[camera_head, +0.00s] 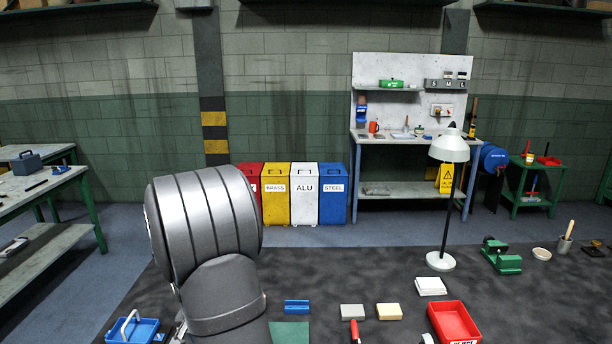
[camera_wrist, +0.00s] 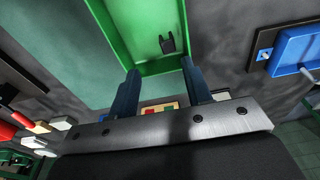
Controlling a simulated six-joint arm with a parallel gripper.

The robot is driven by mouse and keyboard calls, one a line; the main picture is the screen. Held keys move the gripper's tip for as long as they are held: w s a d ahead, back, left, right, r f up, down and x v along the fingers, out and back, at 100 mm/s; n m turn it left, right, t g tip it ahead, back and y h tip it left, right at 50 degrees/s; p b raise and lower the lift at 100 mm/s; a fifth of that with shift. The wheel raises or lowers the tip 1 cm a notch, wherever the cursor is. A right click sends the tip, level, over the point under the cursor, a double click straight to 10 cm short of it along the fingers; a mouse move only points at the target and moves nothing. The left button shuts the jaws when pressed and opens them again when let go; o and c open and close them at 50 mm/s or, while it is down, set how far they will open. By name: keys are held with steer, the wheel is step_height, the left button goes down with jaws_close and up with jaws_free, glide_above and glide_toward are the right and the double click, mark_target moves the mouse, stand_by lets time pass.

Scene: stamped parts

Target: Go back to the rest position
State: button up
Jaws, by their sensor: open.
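My gripper (camera_wrist: 159,68) shows in the wrist view with its two dark fingers apart and nothing between the tips. A green tray (camera_wrist: 112,28) lies beyond the fingertips. A small dark part (camera_wrist: 167,43) lies in it, apart from the fingers. In the head view my own grey arm fills the lower left middle, and my gripper is out of sight there.
The bench holds a blue tray (camera_head: 118,332) at lower left, a red bin (camera_head: 455,322), a blue block (camera_head: 296,306), pale blocks (camera_head: 352,311), a green mat (camera_head: 289,333) and a standing lamp (camera_head: 449,150). Dark bench around the lamp's left is clear.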

steer(key=f, duration=0.6)
steer(key=w+f, duration=0.1)
steer(key=f, duration=0.2)
step_height(320, 180, up, 3)
steer(key=shift+f, duration=0.2)
steer(key=shift+r, duration=0.45)
stand_by(0.4)
